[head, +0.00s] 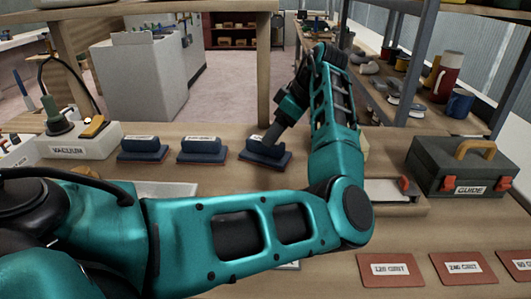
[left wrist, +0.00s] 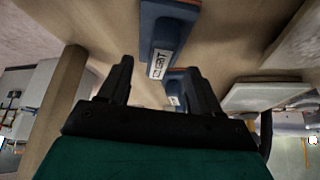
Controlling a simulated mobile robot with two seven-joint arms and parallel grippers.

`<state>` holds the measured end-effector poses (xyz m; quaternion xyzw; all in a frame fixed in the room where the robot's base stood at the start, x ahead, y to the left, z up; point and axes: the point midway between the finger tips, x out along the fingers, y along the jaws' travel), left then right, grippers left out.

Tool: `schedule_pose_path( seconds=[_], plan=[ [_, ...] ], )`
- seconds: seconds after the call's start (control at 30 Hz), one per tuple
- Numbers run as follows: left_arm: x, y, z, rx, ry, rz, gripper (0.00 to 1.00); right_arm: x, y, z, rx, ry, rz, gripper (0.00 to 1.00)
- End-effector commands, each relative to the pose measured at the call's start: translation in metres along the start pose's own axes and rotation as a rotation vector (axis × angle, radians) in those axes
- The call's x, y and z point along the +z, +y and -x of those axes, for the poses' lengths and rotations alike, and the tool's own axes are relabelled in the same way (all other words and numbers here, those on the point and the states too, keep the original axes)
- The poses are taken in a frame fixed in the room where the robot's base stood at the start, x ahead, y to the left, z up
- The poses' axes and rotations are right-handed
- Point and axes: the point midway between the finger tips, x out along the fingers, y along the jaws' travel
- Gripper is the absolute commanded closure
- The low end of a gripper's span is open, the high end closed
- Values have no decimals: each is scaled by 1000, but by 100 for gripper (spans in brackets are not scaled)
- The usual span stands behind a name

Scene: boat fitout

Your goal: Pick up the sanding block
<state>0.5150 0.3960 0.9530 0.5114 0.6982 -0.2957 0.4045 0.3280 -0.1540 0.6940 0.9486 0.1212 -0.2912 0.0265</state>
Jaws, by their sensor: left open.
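Three blue sanding blocks with white labels stand in a row on the wooden bench: a left one (head: 143,150), a middle one (head: 202,151) and a right one (head: 264,156). My left gripper (head: 270,137) reaches down at the right block, its fingertips overlapping the block's top in the head view. Whether they touch it cannot be told. In the left wrist view my left gripper (left wrist: 160,72) is open. One labelled blue block (left wrist: 170,25) lies just beyond the fingertips, and part of another (left wrist: 176,88) shows between the fingers. My right gripper is not in view.
A white vacuum station (head: 75,148) stands left of the blocks. A green guide case (head: 462,168) and a shallow tray (head: 390,195) are on the right. Red grit cards (head: 392,268) lie along the front. A shelf post (head: 420,60) rises behind the bench.

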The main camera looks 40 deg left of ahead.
Motion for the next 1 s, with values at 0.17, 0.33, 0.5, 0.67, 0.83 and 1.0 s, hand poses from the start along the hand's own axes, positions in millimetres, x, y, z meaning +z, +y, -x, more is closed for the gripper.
schedule_pose_path(
  seconds=[0.17, 0.33, 0.5, 0.67, 0.83, 1.0],
  plan=[
    [-5, -1, -21, -2, 0, 1, 36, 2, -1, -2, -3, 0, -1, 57],
    [-7, -1, -46, -3, -1, 1, 36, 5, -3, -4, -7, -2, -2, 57],
    [-8, -1, -51, 0, -1, 1, 36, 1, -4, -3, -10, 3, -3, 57],
    [-8, -1, -50, 0, -1, 1, 36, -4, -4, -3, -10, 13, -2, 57],
    [-8, -1, -50, -1, -1, 0, 36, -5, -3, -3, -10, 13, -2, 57],
    [-7, -1, -52, -2, 0, 0, 36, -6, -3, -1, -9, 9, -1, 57]
  ],
)
